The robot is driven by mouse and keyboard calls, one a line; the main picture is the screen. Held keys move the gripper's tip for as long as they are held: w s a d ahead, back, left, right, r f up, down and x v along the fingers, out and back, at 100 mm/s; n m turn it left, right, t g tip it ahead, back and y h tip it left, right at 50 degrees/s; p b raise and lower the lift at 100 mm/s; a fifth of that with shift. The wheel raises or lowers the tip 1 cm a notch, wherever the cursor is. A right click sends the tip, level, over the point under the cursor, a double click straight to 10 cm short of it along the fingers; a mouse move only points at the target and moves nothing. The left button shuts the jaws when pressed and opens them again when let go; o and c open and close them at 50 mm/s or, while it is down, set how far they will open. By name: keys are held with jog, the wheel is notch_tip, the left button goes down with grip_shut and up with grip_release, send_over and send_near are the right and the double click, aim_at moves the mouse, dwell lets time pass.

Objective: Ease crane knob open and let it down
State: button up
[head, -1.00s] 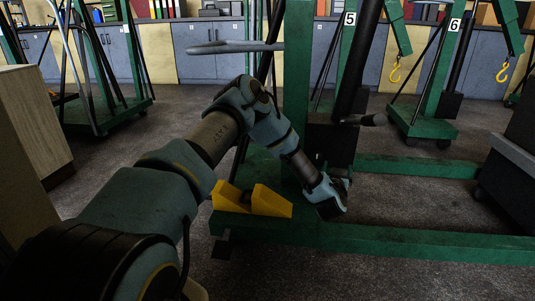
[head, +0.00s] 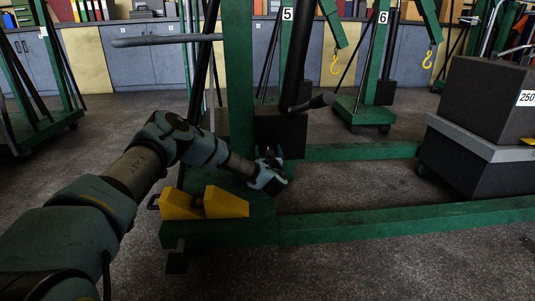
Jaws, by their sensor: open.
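The nearest green crane stands in front of me in the head view, with its upright post (head: 238,80) left of a black ram (head: 298,50). A dark block (head: 281,133) sits at the ram's foot, and a short dark cylindrical handle (head: 313,103) sticks out to the right above it. I cannot make out a separate release knob; my gripper may hide it. My gripper (head: 272,168) is open at the lower front of the dark block, above the green base. Whether it touches anything there I cannot tell.
Yellow wedges (head: 204,204) lie on the crane's base, left of my gripper. Green legs (head: 400,221) run right across the floor. A dark load marked 250 (head: 490,105) stands at the right. A grey bar (head: 165,40) sticks out left. More cranes stand behind.

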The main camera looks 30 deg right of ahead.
jog(key=shift+w+d, duration=0.15)
jog(key=shift+w, duration=0.05)
jog(key=c, duration=1.4)
